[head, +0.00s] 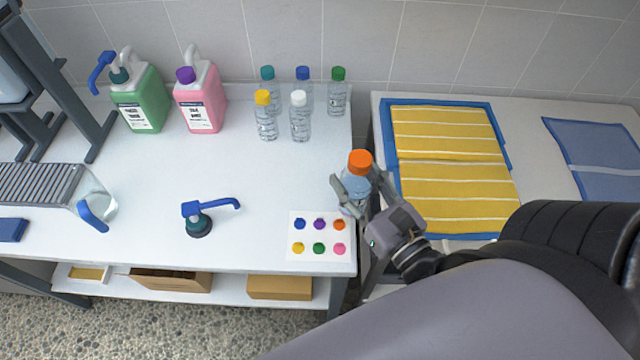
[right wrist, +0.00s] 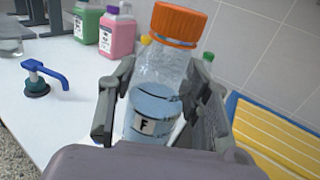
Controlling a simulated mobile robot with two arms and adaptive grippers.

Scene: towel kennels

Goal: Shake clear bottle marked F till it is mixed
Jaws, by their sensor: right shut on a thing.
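The clear bottle marked F (right wrist: 155,100) has an orange cap and holds pale blue liquid; its F label shows in the right wrist view. In the head view the bottle (head: 354,186) is at the right edge of the white table, above or beside the colour card. My right gripper (head: 354,190) is shut around its body, with a finger on each side in the right wrist view (right wrist: 160,105). The bottle is close to upright, tilted slightly. I cannot tell whether its base touches the table. My left gripper is not in view.
Several capped clear bottles (head: 300,118) stand at the table's back. Green (head: 140,100) and pink (head: 200,100) jugs stand back left. A blue pump top (head: 199,218) and a card with coloured dots (head: 319,236) lie in front. Yellow striped towels (head: 450,160) lie on the right table.

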